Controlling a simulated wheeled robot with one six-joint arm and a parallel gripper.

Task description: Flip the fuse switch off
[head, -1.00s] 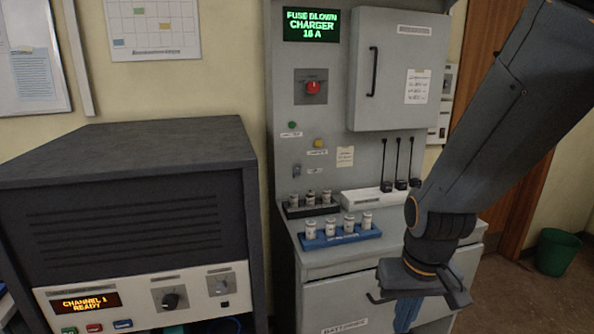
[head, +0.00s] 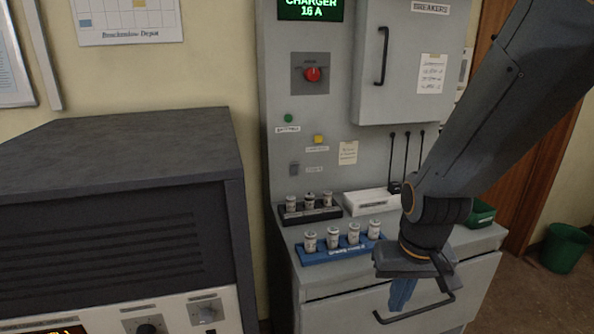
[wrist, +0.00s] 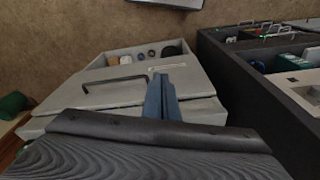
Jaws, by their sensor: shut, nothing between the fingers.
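On the upright grey panel (head: 335,110), a small grey switch (head: 294,168) sits low down beside a label too small to read; I cannot tell which way its lever points. My gripper (head: 400,302) points down in front of the cabinet, right of and lower than the switch, apart from the panel. Its blue fingers are together and empty; they also show in the wrist view (wrist: 160,98). The switch is not recognisable in the wrist view.
A blue rack (head: 345,250) of white fuses and a black rack (head: 310,215) with several more stand on the ledge below the switch. A white block (head: 370,201) with black plugs stands right of them. A dark console (head: 120,200) fills the left.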

